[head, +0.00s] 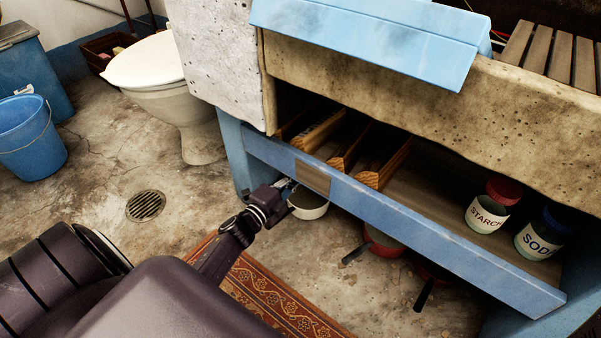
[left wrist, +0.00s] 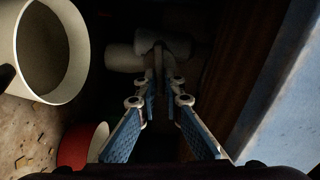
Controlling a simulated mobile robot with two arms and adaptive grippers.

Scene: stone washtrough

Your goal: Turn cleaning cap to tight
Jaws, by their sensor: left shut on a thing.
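In the left wrist view a pale grey pipe fitting (left wrist: 125,58) sits in the dark under the trough, with a rounded end at its top. A narrow pale piece that looks like the grip of the cleaning cap (left wrist: 158,62) stands upright in front of it. My left gripper (left wrist: 164,86) has its blue-padded fingers closed on this piece at their tips. In the head view my left gripper (head: 287,192) reaches under the blue front board, and the cap is hidden there. The cap's markings and thread cannot be made out. My right gripper is in neither view.
The blue shelf board (head: 400,225) runs just above my left gripper. A white vessel (head: 308,205) and red pans (head: 383,240) are below it. Starch (head: 487,215) and soda (head: 535,243) jars stand on the shelf. A patterned rug (head: 275,300) lies in front.

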